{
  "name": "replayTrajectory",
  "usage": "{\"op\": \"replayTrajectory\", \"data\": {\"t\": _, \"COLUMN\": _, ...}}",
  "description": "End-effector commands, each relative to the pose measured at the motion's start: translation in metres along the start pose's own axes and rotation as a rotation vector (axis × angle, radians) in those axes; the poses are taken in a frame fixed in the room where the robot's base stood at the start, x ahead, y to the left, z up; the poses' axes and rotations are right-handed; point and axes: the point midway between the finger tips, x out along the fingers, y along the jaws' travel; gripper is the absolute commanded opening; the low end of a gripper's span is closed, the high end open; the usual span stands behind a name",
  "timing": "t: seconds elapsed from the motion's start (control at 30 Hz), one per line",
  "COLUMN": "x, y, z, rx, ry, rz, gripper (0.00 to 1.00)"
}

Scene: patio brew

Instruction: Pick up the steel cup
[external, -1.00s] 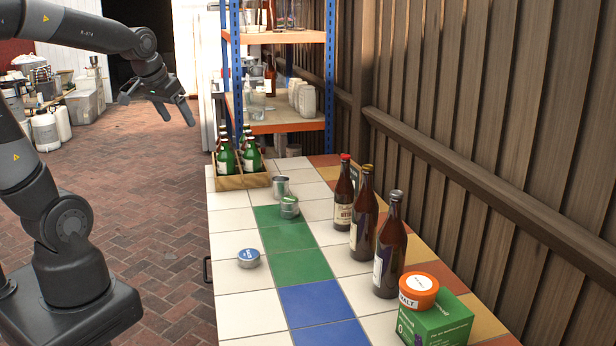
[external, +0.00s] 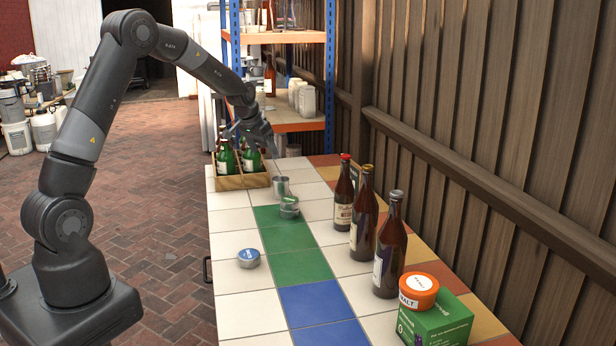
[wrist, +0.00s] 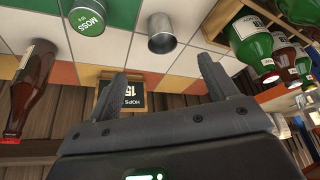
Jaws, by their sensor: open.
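The steel cup (external: 281,186) stands on the tiled table, just behind a green-labelled tin (external: 289,207). In the wrist view the cup (wrist: 162,34) is a plain grey metal cylinder beyond the fingertips, beside the tin marked MOSS (wrist: 86,16). My gripper (external: 254,143) is open and empty, above the table's far end over the bottle crate. In the wrist view its two fingers (wrist: 164,85) are spread wide, with nothing between them but background. The cup is apart from the fingers.
A wooden crate (external: 230,183) with green bottles stands left of the cup. Several brown bottles (external: 363,212) line the right side. A blue-lidded tin (external: 249,258) sits front left, and an orange tub (external: 418,291) on a green box (external: 436,325) front right. A small HOPS sign (wrist: 128,96) stands behind.

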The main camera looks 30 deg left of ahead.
Motion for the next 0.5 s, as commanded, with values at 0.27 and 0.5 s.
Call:
{"op": "replayTrajectory", "data": {"t": 0.27, "x": 0.072, "y": -0.001, "z": -0.011, "rx": 0.014, "ry": -0.011, "rz": 0.01, "gripper": 0.78}}
{"op": "replayTrajectory", "data": {"t": 0.5, "x": 0.102, "y": 0.0, "z": -0.011, "rx": 0.016, "ry": -0.013, "rz": 0.011, "gripper": 0.78}}
